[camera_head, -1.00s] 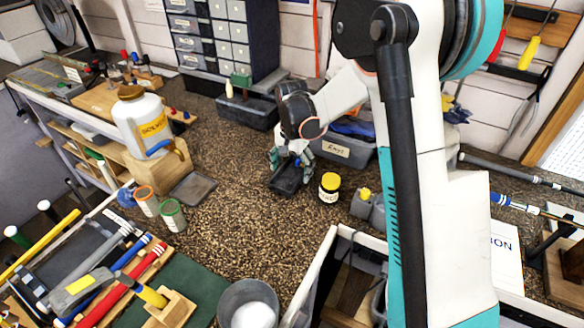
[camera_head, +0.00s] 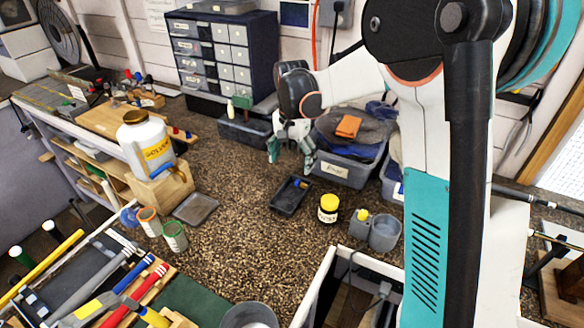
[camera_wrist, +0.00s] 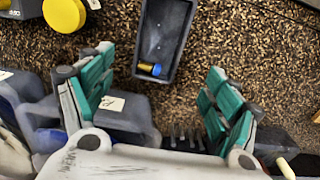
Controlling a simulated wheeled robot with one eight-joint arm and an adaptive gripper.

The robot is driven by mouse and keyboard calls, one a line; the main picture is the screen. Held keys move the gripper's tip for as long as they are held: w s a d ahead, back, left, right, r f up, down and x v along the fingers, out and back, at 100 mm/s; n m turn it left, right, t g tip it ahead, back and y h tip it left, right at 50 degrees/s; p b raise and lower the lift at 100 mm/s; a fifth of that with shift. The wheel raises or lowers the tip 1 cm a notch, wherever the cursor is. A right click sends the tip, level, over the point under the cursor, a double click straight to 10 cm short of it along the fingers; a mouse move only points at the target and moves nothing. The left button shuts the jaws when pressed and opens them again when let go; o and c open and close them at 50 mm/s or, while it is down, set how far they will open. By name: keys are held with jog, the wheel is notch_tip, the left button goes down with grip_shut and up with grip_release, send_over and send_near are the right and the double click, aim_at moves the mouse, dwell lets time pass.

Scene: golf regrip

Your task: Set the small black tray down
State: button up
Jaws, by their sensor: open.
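The small black tray (camera_head: 290,196) lies flat on the speckled bench top, left of the yellow-lidded jar. A small blue-and-yellow item (camera_wrist: 149,69) lies inside it, at the end nearer my gripper in the wrist view, where the tray (camera_wrist: 166,32) shows at top centre. My gripper (camera_head: 291,157) is open and empty, behind and above the tray and apart from it.
The yellow-lidded jar (camera_head: 328,207) and a grey two-part holder (camera_head: 376,230) stand right of the tray. A grey bin of rags (camera_head: 348,165) is close to my gripper's right. A flat grey tray (camera_head: 195,208) lies left. Bench top between is clear.

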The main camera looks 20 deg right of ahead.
jog(key=s+r+n+t, duration=0.3)
jog(key=s+r+n, duration=0.1)
jog(key=s+r, duration=0.7)
jog(key=s+f+n+t, duration=0.1)
jog(key=s+n+t, duration=0.3)
jog(key=s, duration=1.2)
jog(key=shift+s+f+n, duration=0.2)
jog(key=shift+s+n, duration=0.1)
jog(key=shift+n, duration=0.2)
jog(key=shift+a, duration=0.1)
notch_tip(320, 180, down, 4)
jog(key=b, duration=0.4)
